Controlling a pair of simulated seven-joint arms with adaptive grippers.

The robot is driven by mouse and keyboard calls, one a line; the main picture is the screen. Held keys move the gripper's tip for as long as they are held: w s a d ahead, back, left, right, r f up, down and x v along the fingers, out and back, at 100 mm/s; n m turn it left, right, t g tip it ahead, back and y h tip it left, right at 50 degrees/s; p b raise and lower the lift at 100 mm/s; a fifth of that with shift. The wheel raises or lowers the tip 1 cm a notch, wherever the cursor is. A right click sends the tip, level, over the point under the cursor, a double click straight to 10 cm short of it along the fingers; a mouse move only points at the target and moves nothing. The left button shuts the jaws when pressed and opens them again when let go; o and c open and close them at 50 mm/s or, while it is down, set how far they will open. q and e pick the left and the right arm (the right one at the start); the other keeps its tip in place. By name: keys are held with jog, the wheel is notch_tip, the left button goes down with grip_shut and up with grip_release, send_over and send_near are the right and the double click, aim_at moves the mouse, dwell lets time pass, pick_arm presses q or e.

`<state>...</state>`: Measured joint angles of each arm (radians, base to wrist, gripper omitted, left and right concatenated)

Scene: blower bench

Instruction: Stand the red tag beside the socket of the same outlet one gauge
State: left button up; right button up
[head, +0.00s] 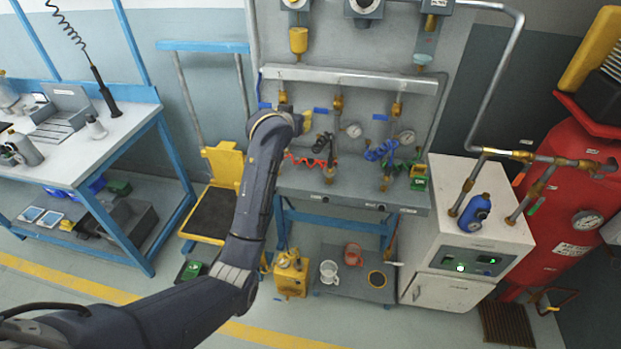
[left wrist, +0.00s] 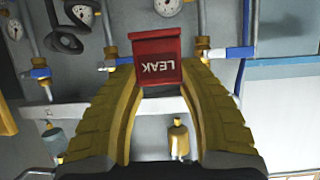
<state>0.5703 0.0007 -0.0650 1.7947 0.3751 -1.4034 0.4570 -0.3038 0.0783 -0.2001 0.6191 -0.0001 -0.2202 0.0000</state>
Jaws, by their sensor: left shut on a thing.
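My left gripper (head: 305,121) is in front of the left part of the outlet panel in the head view, near the leftmost outlet. In the left wrist view its yellow fingers are shut on the red tag (left wrist: 157,60), which is lettered LEAK and appears upside down there. The tag cannot be made out in the head view. My arm hides part of the leftmost outlet, and I cannot tell which socket belongs to outlet one. My right gripper is not in view.
A white cabinet (head: 465,225) and a red tank (head: 570,190) are on the right.

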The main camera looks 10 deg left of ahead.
pick_arm(q)
jog(key=shift+s+a+r, duration=0.1)
jog(key=shift+s+r, duration=0.05)
jog(key=shift+s, duration=0.05)
notch_tip(320, 180, down, 20)
jog(key=shift+a+r, duration=0.1)
jog(key=shift+a, duration=0.05)
dwell(0.5)
jog(key=o, duration=0.8)
jog(key=shift+f, duration=0.2)
jog(key=shift+c, duration=0.2)
